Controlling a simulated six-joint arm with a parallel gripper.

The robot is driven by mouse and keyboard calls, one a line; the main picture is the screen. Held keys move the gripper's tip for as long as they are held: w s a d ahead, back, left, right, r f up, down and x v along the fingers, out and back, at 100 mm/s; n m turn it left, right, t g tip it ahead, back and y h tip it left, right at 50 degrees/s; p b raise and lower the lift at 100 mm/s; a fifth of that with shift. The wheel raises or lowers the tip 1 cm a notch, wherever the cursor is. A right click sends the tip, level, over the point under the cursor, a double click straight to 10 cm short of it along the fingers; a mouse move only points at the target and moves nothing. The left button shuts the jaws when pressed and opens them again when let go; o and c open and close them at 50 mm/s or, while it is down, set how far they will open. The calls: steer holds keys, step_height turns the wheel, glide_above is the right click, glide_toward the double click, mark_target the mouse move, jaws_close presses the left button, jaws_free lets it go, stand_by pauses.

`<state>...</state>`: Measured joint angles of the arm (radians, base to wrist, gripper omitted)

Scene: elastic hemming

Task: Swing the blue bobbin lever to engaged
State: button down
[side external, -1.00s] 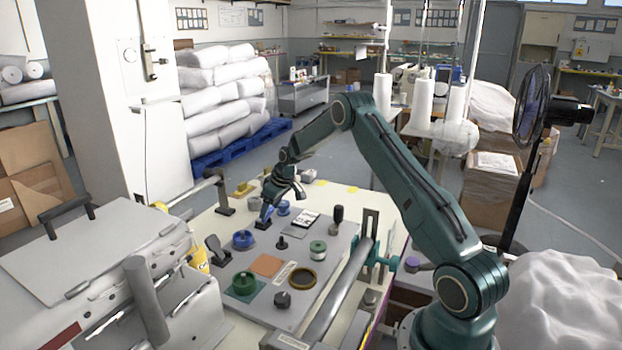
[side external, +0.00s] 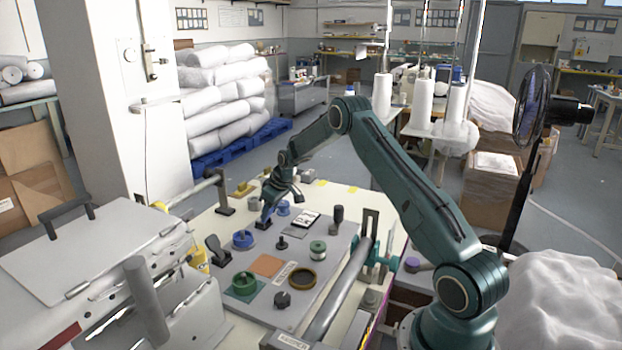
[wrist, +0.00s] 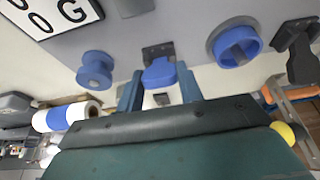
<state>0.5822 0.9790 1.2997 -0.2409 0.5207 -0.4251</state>
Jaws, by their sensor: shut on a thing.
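The blue lever (wrist: 160,73) sits on a dark hinge bracket in the wrist view and points toward my gripper. My gripper (wrist: 160,92) has one finger on each side of the lever and is shut on it. In the side external view my gripper (side external: 266,214) is low over the far part of the grey panel (side external: 330,250), at a small dark bracket (side external: 262,224). There the gripper mostly hides the lever. A blue bobbin (wrist: 95,70) stands left of the lever in the wrist view, apart from the fingers.
A blue round holder (wrist: 235,42) and a black lever (wrist: 297,45) stand right of the gripper in the wrist view.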

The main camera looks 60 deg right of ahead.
steer(key=shift+w+r, duration=0.1)
steer(key=shift+w, duration=0.1)
steer(key=shift+w+d+r+g, duration=0.1)
steer(key=shift+w+g, duration=0.3)
steer(key=shift+g, duration=0.35)
steer(key=shift+w+d+r+g, duration=0.1)
steer(key=shift+w+g, duration=0.25)
steer(key=shift+g, duration=0.4)
steer(key=shift+w+g, duration=0.2)
steer(key=shift+g, duration=0.1)
steer(key=shift+w+g, duration=0.1)
steer(key=shift+g, duration=0.3)
steer(key=c, duration=0.9)
jaws_free()
steer(key=shift+a, duration=0.1)
steer(key=shift+r, duration=0.2)
steer(key=shift+r, duration=5.85)
